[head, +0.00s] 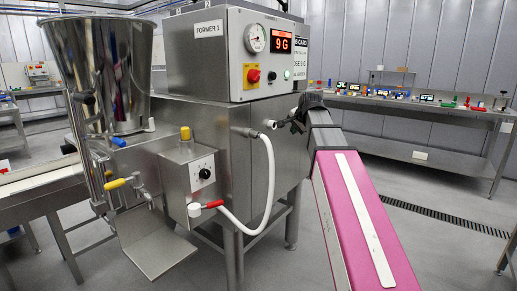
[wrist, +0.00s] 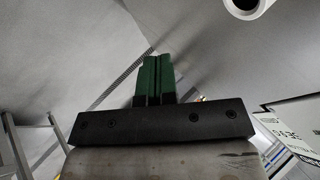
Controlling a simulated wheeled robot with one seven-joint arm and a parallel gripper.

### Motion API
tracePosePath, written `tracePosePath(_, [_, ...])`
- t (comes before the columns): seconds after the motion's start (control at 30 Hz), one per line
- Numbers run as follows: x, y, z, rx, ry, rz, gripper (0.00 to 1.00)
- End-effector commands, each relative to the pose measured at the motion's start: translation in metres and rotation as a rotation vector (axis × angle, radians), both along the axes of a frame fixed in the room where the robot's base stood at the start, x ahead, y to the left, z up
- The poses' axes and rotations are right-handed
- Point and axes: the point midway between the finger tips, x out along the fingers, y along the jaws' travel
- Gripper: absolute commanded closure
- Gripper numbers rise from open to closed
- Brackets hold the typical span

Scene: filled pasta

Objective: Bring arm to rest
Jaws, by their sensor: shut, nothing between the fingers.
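My gripper (wrist: 154,64) shows in the wrist view as two green fingers pressed together, shut and empty. In the head view my pink and grey arm reaches up from the bottom right toward the right side of the steel forming machine (head: 225,150). Its dark wrist end is near the machine's front right corner, beside the upper end of the white hose (head: 268,185). The fingertips are hard to make out in the head view. I cannot tell whether the arm touches the machine.
A bench (head: 420,160) with small coloured items stands along the back wall. Floor is clear at the right.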

Motion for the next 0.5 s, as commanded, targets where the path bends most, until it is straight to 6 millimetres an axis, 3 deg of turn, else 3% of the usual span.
tracePosePath(0.03, [-0.006, -0.001, -0.026, -0.027, 0.025, 0.021, 1.00])
tracePosePath(0.1, [-0.011, -0.003, -0.055, -0.066, 0.054, 0.053, 1.00])
tracePosePath(0.5, [-0.060, -0.014, -0.212, -0.260, 0.225, 0.264, 1.00])
